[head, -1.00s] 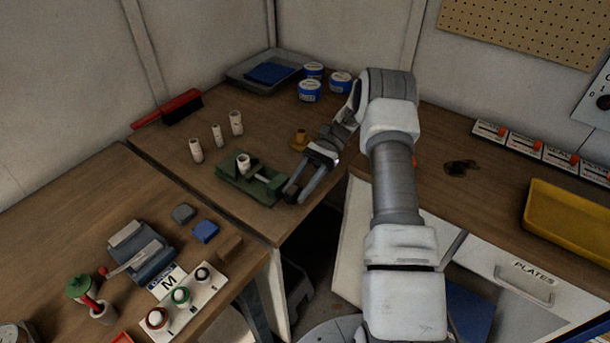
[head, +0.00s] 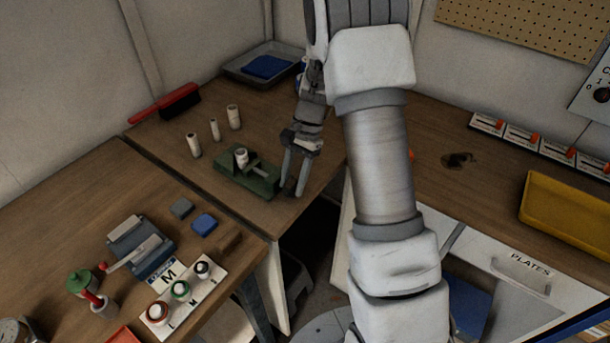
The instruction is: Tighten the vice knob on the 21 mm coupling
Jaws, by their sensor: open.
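The green vice (head: 236,180) stands on the wooden bench near its front edge. A white coupling (head: 241,157) sits upright between its jaws. A thin screw rod runs right from the vice; the knob (head: 288,192) seems to be the small dark part at its right end, partly hidden by my fingers. My gripper (head: 292,190) is open and points downward, with its two fingers at the right end of the vice, around or just in front of the knob. I cannot tell whether the fingers touch it.
Several white cylinders (head: 214,130) stand behind the vice. A red brush (head: 179,102) and a grey tray (head: 262,65) lie at the back. A lever device (head: 140,248) and a labelled stand (head: 183,296) are on the left bench. A yellow tray (head: 570,215) is at right.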

